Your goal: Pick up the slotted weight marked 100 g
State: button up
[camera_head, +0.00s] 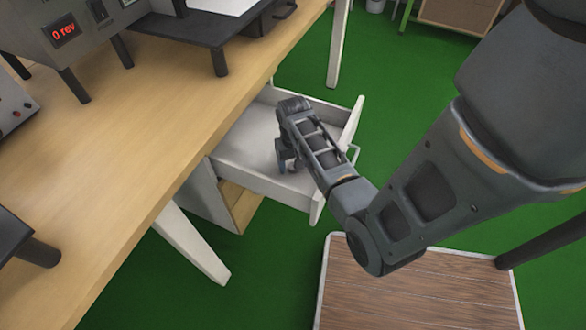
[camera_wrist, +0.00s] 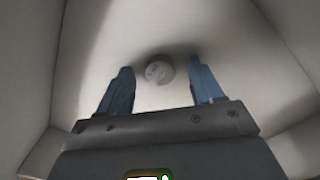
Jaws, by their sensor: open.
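A small round grey disc, apparently a slotted weight (camera_wrist: 159,70), lies on the bottom of the open drawer. Its marking is too small and blurred to read. It shows in the wrist view between and beyond my two fingertips, with space on both sides. My gripper (camera_wrist: 156,88) is open and empty, pointing down into the drawer. In the head view my gripper (camera_head: 287,163) is inside the drawer (camera_head: 265,181), and the weight is hidden behind my wrist and fingers there.
The drawer's pale walls surround my gripper, with the front panel (camera_head: 350,130) to its right. The wooden bench (camera_head: 150,130) is at left, bearing a device reading "0 rev" (camera_head: 65,31) and a black stand (camera_head: 190,27). A wood-topped surface (camera_head: 410,295) lies below my arm.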

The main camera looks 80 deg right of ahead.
jog(key=c, duration=1.2)
